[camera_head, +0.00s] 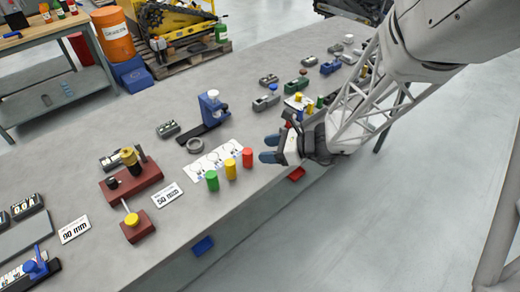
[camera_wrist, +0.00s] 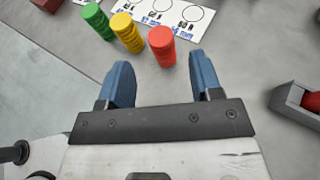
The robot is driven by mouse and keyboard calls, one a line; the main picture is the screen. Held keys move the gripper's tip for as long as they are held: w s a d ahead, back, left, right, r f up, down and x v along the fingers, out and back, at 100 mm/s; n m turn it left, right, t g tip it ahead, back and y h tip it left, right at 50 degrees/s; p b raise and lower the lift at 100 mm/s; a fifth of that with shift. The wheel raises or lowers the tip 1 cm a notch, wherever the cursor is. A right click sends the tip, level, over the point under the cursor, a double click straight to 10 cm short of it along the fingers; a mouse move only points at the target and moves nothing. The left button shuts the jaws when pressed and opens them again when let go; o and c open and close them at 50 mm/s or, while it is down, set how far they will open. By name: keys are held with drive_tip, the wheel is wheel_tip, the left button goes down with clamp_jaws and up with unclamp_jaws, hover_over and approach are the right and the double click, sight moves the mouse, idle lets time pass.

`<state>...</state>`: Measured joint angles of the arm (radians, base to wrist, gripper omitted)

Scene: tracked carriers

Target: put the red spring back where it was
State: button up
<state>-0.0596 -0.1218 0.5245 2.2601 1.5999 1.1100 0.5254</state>
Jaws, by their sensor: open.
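The red spring (camera_head: 247,158) stands upright near the front edge of the grey bench, at the right end of a row with a yellow spring (camera_head: 230,169) and a green spring (camera_head: 212,180). A white card with printed circles (camera_head: 206,161) lies just behind the row. My gripper (camera_head: 268,148) is open and empty, to the right of the red spring, its blue fingers pointing toward it. In the wrist view the red spring (camera_wrist: 161,46) is ahead of the gap between the fingertips (camera_wrist: 160,66), apart from both fingers.
A blue stand (camera_head: 211,107) and a grey ring (camera_head: 195,145) are behind the card. A dark red block fixture (camera_head: 130,184) is to the left. In the wrist view a grey holder with a red piece (camera_wrist: 300,104) lies right of the fingers.

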drive_tip(key=shift+v, duration=2.4)
drive_tip(key=s+d+r+n+h, duration=0.6)
drive_tip(key=s+d+r+n, duration=0.1)
drive_tip(key=s+r+n, duration=0.1)
drive_tip(key=s+d+r+n+h, duration=0.7)
drive_tip(key=s+d+r+n, duration=0.1)
drive_tip(key=s+n, duration=0.3)
drive_tip(key=shift+s+r+n, duration=0.15)
drive_tip(key=shift+r+n, duration=0.3)
drive_tip(key=shift+n, duration=0.05)
